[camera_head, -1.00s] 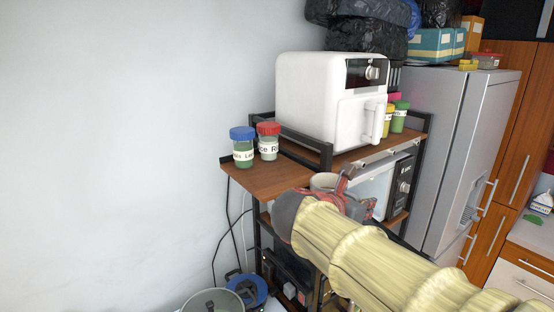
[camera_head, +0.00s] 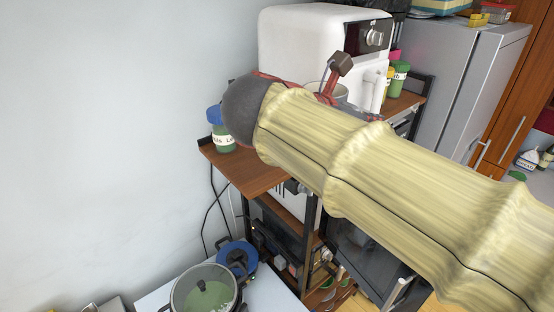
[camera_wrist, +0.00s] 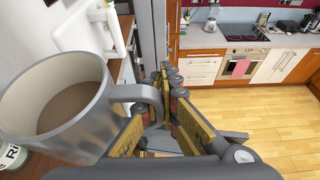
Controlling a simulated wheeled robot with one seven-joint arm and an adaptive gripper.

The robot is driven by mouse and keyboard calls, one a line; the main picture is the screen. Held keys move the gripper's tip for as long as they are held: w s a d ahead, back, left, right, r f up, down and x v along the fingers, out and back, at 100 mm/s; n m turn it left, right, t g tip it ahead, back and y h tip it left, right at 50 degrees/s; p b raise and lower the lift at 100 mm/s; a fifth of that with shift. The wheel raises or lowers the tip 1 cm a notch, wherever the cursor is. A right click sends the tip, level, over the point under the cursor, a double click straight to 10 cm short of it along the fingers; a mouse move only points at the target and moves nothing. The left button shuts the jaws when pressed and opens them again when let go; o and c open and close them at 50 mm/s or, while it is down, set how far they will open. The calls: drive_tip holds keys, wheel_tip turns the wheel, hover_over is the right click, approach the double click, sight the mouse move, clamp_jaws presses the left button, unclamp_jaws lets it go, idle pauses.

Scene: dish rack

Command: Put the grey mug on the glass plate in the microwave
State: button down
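The grey mug (camera_wrist: 85,125) fills the left of the wrist view, with its open top showing and brown inside. My gripper (camera_wrist: 163,90) has its fingers closed around the mug's handle. In the head view a little of the mug (camera_head: 340,91) shows behind my gripper (camera_head: 333,78), in front of the white appliance and above the wooden shelf top. The glass plate is not visible.
A white appliance (camera_head: 300,45) stands on the shelf top (camera_head: 250,175). A blue-lidded jar (camera_head: 222,138) is at its left and green jars (camera_head: 397,78) at its right. A grey fridge (camera_head: 455,75) stands to the right. A pot (camera_head: 205,292) is below left.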

drive_tip(key=w+a+f, duration=0.1)
drive_tip(key=a, duration=0.1)
drive_tip(key=w+a+f+p, duration=0.1)
drive_tip(key=w+a, duration=0.1)
drive_tip(key=a, duration=0.1)
drive_tip(key=w+a+f, duration=0.1)
drive_tip(key=a, duration=0.1)
drive_tip(key=shift+w+a+f+p, duration=0.2)
drive_tip(key=shift+a+f+p, duration=0.2)
drive_tip(key=w+a+f+p, duration=0.2)
drive_tip(key=a+f, duration=0.1)
drive_tip(key=f, duration=0.5)
drive_tip(key=shift+a+f, duration=0.15)
drive_tip(key=shift+a, duration=0.2)
drive_tip(key=shift+f, duration=0.2)
drive_tip(key=c, duration=2)
unclamp_jaws()
drive_tip(key=shift+c, duration=0.2)
drive_tip(key=shift+f, duration=0.15)
